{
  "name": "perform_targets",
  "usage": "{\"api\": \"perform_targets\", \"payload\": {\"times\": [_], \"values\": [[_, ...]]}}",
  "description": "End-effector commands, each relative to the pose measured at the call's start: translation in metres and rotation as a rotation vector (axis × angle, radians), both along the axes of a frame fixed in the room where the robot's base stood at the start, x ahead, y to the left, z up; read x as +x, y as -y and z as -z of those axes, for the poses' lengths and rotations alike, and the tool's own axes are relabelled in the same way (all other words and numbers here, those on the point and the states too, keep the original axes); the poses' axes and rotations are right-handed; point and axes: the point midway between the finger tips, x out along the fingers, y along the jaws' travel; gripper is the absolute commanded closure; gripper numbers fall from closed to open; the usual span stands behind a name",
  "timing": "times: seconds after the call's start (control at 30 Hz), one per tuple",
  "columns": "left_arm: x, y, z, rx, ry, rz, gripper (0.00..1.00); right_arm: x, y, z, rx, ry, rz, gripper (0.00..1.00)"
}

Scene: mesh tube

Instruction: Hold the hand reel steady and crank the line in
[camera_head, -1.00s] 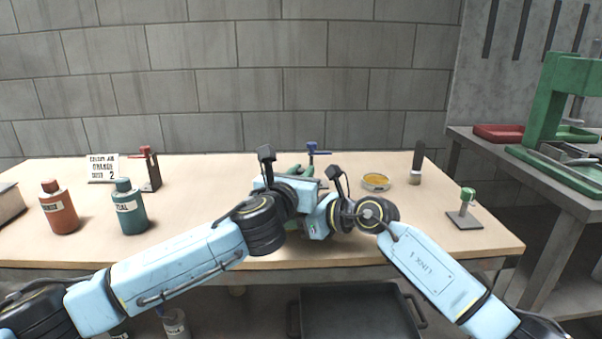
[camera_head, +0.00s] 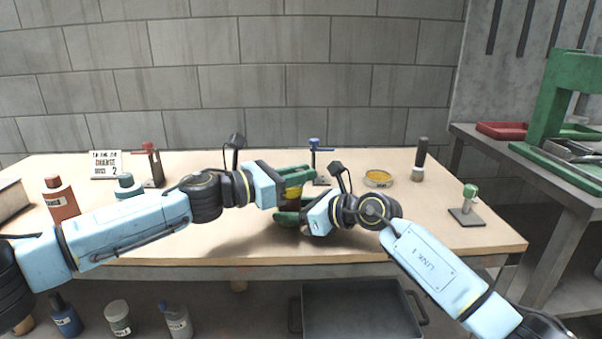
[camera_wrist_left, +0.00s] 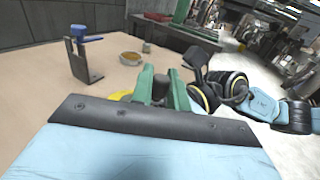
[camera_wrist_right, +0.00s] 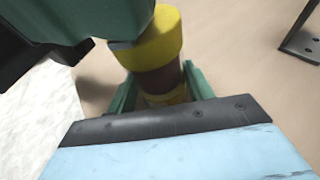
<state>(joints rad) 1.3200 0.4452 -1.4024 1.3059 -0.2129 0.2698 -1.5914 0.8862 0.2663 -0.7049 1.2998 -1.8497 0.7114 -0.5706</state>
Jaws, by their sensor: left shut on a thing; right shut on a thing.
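The hand reel (camera_head: 293,191) shows as a small yellow piece between my grippers in the head view. In the right wrist view it is a yellow drum (camera_wrist_right: 160,42) with a brown grip (camera_wrist_right: 157,80) below. My right gripper (camera_head: 287,217) is shut on that grip and holds the reel over the table. My left gripper (camera_head: 302,173) is above it, its green fingers shut on a dark knob (camera_wrist_left: 160,88), seemingly the crank knob. Yellow of the reel shows beside these fingers in the left wrist view (camera_wrist_left: 121,95). The crank arm and line are hidden.
A blue-topped stand (camera_head: 316,160) is just behind the grippers. A yellow-filled dish (camera_head: 378,179), a brush (camera_head: 420,160) and a green-topped stand (camera_head: 467,205) are to the right. Bottles (camera_head: 61,198) and a red-topped stand (camera_head: 152,165) are at the left.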

Motion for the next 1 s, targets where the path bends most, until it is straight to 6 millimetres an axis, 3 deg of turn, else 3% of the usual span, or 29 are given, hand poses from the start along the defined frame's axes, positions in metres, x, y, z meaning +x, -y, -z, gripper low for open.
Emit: {"api": "perform_targets", "payload": {"times": [0.63, 0.67, 0.8, 1.0], "values": [[-0.0009, -0.0021, 0.0007, 0.003, -0.001, 0.051, 1.0, -0.0002, 0.0001, 0.001, -0.002, 0.0, 0.0, 0.61], [-0.0009, -0.0021, 0.0007, 0.003, -0.001, 0.051, 0.81, -0.0002, 0.0001, 0.001, -0.002, 0.0, 0.0, 0.61], [-0.0011, -0.0019, 0.0007, 0.003, -0.001, 0.051, 0.63, -0.0001, 0.0003, 0.001, -0.002, 0.0, 0.0, 0.61], [-0.0012, -0.0016, 0.0006, 0.003, -0.001, 0.052, 0.63, 0.0, 0.0004, 0.001, -0.002, -0.001, 0.0, 0.61]]}}
